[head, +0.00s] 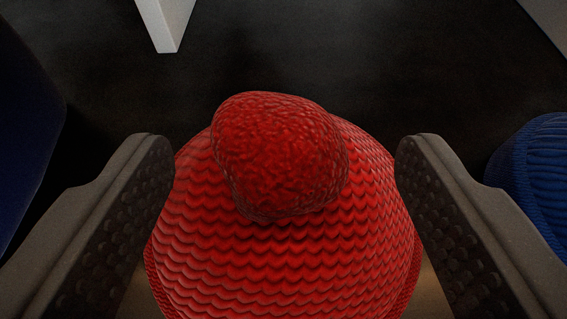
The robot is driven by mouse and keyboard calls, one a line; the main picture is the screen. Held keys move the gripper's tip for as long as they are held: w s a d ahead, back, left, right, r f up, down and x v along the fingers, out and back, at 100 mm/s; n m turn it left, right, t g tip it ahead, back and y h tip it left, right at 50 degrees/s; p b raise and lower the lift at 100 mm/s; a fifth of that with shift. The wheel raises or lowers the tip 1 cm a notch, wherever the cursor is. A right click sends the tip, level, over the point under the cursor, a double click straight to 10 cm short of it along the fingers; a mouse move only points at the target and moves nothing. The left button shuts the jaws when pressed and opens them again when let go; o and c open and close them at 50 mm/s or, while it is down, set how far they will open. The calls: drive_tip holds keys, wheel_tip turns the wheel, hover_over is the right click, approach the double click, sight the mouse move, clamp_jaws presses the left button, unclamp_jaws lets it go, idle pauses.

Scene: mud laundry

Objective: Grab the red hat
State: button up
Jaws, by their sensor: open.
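The red hat (285,255) is a knitted beanie with a fuzzy red pompom on top. It fills the lower middle of the head view, and its lower edge runs out of the frame. My gripper (285,165) is open, with one dark, textured finger on each side of the hat. The fingers are close to the hat's sides; I cannot tell whether they touch it. Nothing is lifted, as far as I can see.
A blue ribbed knitted item (535,165) sits at the right edge, beyond the right finger. A dark blue object (28,130) stands at the left. A white leg-like piece (166,22) shows at the top. The dark floor beyond the hat is clear.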

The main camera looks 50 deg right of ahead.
sight(282, 113)
drive_tip(key=b+x, duration=0.2)
drive_tip(key=x, duration=0.3)
drive_tip(key=shift+w+d+f, duration=0.15)
drive_tip(key=shift+w+f, duration=0.05)
drive_tip(key=shift+r, duration=0.1)
drive_tip(key=c, duration=1.3)
